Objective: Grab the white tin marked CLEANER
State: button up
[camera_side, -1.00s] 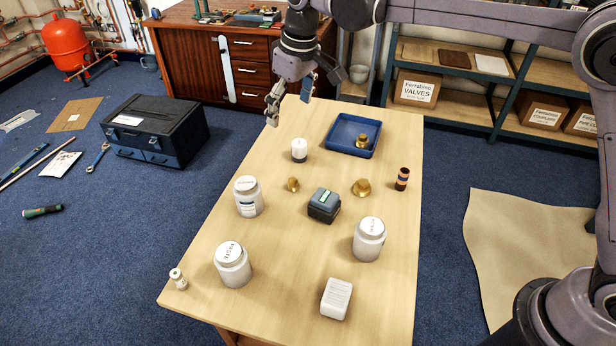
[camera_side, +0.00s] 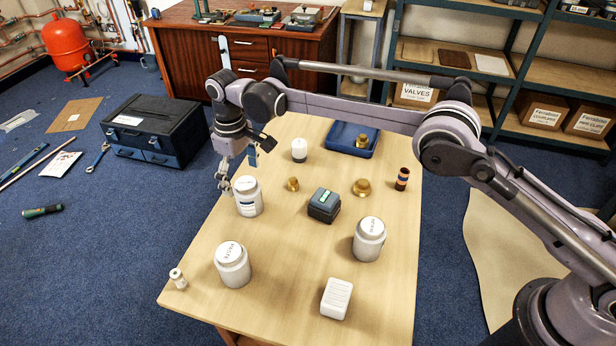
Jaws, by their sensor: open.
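Three white lidded tins stand upright on the table. One tin (camera_side: 248,201) is at the left edge; its lid lettering is too small to read surely, but it looks longer than on the others and may be CLEANER. A second tin (camera_side: 233,268), whose lid seems to read PASTE, stands nearer the front left. The third tin (camera_side: 369,243), with short unclear lettering, stands on the right. My gripper (camera_side: 238,175) is open and empty, pointing down just behind and above the left-edge tin. Whether it touches that tin's lid cannot be told.
A white-topped jar (camera_side: 299,150), blue tray (camera_side: 340,139), dark cylinder (camera_side: 402,179), small bottle (camera_side: 178,279) and white block (camera_side: 336,298) also stand there.

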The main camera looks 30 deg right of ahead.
aim_at(248, 194)
jog(key=shift+d+f, duration=0.2)
jog(key=shift+f, duration=1.6)
jog(key=shift+d+f, duration=0.15)
jog(key=shift+f, duration=1.65)
jog(key=c, duration=1.5)
